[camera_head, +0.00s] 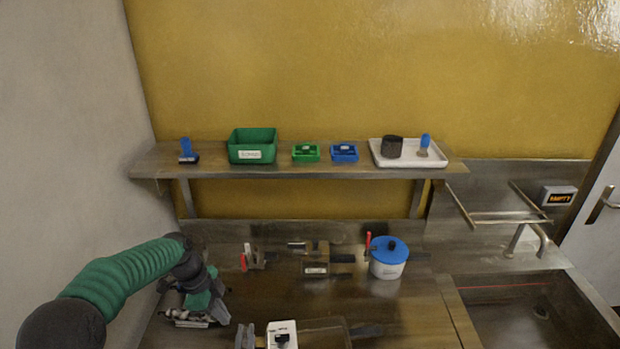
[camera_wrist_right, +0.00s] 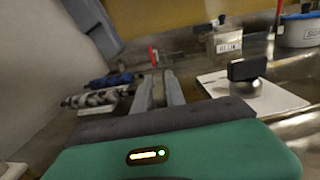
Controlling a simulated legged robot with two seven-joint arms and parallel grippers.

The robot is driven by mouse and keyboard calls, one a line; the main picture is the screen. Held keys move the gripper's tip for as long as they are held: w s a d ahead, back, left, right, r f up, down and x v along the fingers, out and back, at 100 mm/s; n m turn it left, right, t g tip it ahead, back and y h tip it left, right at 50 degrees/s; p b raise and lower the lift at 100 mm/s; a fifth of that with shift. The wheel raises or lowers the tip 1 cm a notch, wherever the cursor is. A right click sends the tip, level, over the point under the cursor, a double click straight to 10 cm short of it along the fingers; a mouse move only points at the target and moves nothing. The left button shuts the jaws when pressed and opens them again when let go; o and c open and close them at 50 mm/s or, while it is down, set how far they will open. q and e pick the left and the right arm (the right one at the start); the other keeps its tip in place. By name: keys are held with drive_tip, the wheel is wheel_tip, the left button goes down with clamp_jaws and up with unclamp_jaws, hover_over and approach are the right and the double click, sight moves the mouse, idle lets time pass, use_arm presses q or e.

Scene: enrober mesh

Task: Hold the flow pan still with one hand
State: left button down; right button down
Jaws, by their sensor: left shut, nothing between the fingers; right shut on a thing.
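A low metal pan, which I take as the flow pan (camera_head: 318,326), lies at the front of the worktop, cut by the bottom edge of the head view. A white plate with a black knob (camera_head: 282,334) sits at its left end; the plate also shows in the right wrist view (camera_wrist_right: 275,99). My right gripper (camera_head: 246,335) is at the pan's left end, its grey fingers (camera_wrist_right: 160,90) shut on a thin part, seemingly the pan's edge; the contact is mostly hidden. My left gripper (camera_head: 203,308) is shut and empty, over a silver roller-like piece at the left.
A white pot with a blue lid (camera_head: 388,262), a labelled metal box (camera_head: 316,264) and a red-handled clamp (camera_head: 245,260) stand behind. A sink (camera_head: 530,312) is at the right. A shelf (camera_head: 300,172) above holds green and blue bins and a white tray.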

drive_tip(key=shift+f, duration=0.1)
use_arm(q)
wheel_tip(320, 180, down, 5)
drive_tip(key=shift+r, duration=0.1)
drive_tip(key=shift+s+d, duration=0.25)
drive_tip(key=shift+d, duration=0.35)
idle(0.9)
drive_tip(key=shift+s, duration=0.2)
use_arm(e)
drive_tip(key=shift+w+d+f, duration=0.1)
drive_tip(key=shift+w+d, duration=0.05)
drive_tip(key=shift+d, duration=0.1)
use_arm(q)
drive_tip(key=shift+s, duration=1.15)
use_arm(e)
drive_tip(key=shift+a, duration=0.15)
use_arm(q)
drive_tip(key=shift+s, duration=0.15)
use_arm(e)
drive_tip(key=shift+s+a, duration=0.15)
drive_tip(key=shift+s, duration=0.05)
use_arm(q)
drive_tip(key=shift+a, duration=0.1)
